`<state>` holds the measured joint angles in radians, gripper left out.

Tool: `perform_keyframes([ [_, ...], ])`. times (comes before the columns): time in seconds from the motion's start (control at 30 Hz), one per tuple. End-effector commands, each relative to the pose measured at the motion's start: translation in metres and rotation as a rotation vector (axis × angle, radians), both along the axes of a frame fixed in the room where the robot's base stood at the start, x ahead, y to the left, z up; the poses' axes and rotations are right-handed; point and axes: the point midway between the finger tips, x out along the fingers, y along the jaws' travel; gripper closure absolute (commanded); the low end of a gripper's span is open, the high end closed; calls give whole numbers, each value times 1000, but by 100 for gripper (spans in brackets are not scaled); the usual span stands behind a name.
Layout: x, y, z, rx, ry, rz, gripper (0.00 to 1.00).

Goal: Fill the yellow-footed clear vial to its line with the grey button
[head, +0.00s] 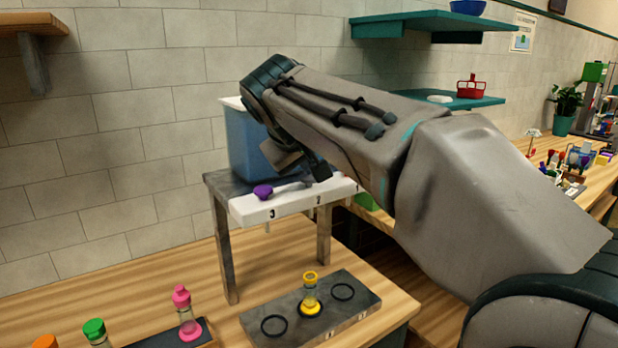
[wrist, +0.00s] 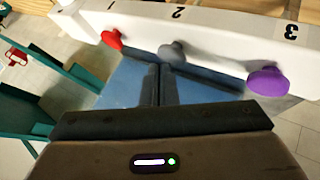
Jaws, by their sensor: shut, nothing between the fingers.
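The clear vial (head: 309,294) with a yellow foot and yellow rim stands upright on the middle ring of a dark tray (head: 354,286), below the dispenser. Its line and fill level are too small to make out. The grey button (wrist: 173,52) sits under the number 2 on the white bar (wrist: 225,35), between the red button (wrist: 112,39) and the purple button (wrist: 267,81). My gripper (wrist: 160,72) is shut and empty, its fingertips right at the grey button; I cannot tell whether they touch. In the head view my arm hides part of the bar.
The purple button (head: 263,191) is at the bar's left end in the head view. A blue tank (head: 243,145) stands behind the bar on a grey stand (head: 222,250). Pink-capped (head: 184,310) and green-capped (head: 95,332) vials stand at the lower left. Teal shelves (head: 435,20) hang behind.

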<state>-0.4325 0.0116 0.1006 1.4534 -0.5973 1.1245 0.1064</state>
Motion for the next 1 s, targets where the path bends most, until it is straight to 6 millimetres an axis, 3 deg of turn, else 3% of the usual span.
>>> perform_keyframes([
  [1.0,0,0,-11,-1,2,-1,100],
])
